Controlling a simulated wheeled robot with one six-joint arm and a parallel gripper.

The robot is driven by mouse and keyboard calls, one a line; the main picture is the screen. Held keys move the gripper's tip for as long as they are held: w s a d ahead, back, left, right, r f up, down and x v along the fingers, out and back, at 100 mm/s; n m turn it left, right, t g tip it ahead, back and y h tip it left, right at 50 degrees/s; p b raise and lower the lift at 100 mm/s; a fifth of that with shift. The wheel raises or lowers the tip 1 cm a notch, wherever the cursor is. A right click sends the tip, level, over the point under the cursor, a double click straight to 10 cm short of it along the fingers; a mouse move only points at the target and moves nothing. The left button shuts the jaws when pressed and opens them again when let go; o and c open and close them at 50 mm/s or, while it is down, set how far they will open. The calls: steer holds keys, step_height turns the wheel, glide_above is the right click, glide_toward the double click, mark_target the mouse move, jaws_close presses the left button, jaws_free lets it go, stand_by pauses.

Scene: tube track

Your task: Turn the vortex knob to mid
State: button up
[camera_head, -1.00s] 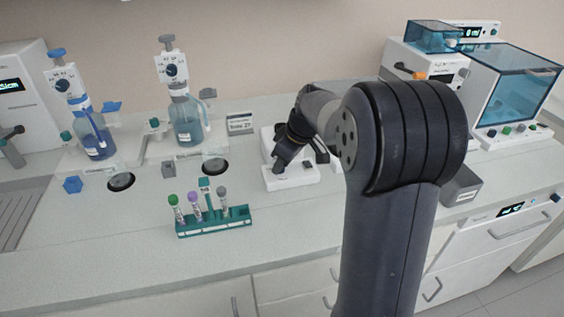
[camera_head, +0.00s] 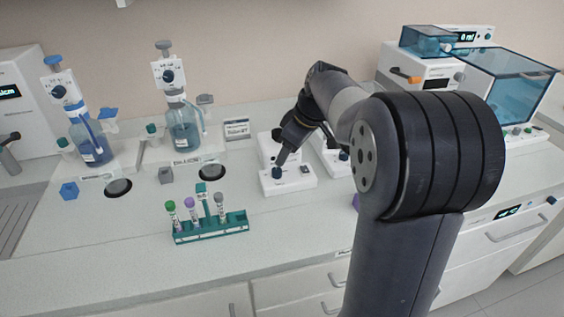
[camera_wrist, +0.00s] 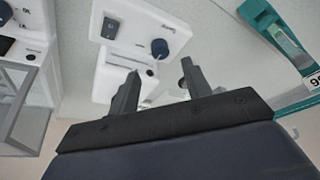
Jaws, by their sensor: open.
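The vortex mixer (camera_head: 290,181) is a small white box on the bench, with a dark blue round knob (camera_head: 277,172) on its front part and a dark rocker switch (camera_head: 304,169) beside it. My gripper (camera_head: 283,159) points down just above the knob in the head view. In the wrist view my gripper (camera_wrist: 160,69) is open and empty, with the knob (camera_wrist: 160,48) a little beyond the fingertips and between their lines. The mixer (camera_wrist: 123,72) shows its switch (camera_wrist: 111,27) there too. I cannot read the knob's setting.
A green tube rack (camera_head: 212,228) with several capped tubes stands in front and to the left. Two dispenser bottles (camera_head: 184,125) stand at the back left. Other white devices (camera_head: 432,72) fill the right.

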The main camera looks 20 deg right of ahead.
mark_target(278, 170)
steer(key=v, duration=0.3)
steer(key=shift+s+d+r, duration=0.1)
steer(key=shift+r, duration=0.25)
steer(key=x, duration=1)
steer(key=shift+f, duration=0.3)
